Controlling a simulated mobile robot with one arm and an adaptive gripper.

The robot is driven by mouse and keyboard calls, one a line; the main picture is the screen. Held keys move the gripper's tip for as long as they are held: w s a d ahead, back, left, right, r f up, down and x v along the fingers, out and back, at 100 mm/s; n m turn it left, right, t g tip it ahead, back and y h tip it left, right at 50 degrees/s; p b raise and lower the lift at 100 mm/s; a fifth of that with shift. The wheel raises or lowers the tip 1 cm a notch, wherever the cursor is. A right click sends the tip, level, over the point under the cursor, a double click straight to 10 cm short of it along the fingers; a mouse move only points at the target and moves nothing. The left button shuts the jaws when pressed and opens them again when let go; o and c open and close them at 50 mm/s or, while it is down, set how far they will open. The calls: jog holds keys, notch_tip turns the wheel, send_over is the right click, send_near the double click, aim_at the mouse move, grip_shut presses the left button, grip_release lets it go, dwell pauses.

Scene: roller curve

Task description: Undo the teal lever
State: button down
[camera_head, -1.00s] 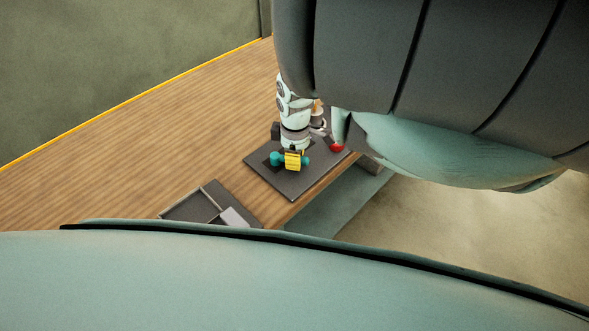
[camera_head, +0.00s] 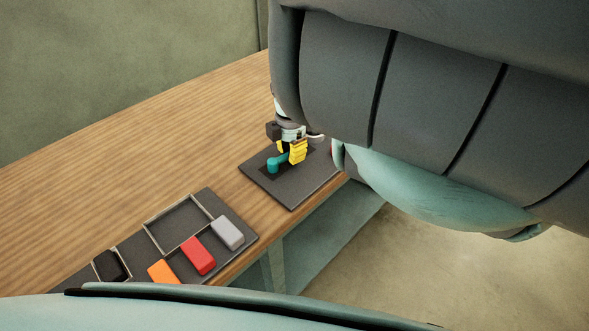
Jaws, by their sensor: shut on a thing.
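The teal lever (camera_head: 273,166) stands on a dark square plate (camera_head: 292,197) on the wooden table. Its round end and part of its bar show. The rest of the bar is hidden by my gripper. My gripper (camera_head: 291,154), with yellow fingers, is shut on the lever's bar, at the end away from the round part. My arm covers part of the plate's far right side, and a small bit of red shows there beside the arm.
A dark tray (camera_head: 239,247) with compartments lies nearer on the table, holding a grey block (camera_head: 228,232), a red block (camera_head: 199,256), an orange block (camera_head: 162,272) and a black piece (camera_head: 111,266). The left of the wooden table (camera_head: 130,155) is clear. The table's right edge runs close to the plate.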

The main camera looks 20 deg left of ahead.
jog(key=shift+w+n, duration=0.1)
jog(key=shift+n, duration=0.2)
dwell(0.4)
jog(key=c, duration=0.9)
grip_release()
jog(key=shift+o, duration=0.2)
notch_tip(320, 180, up, 6)
jog(key=shift+w+r, duration=0.1)
jog(key=shift+r, duration=0.65)
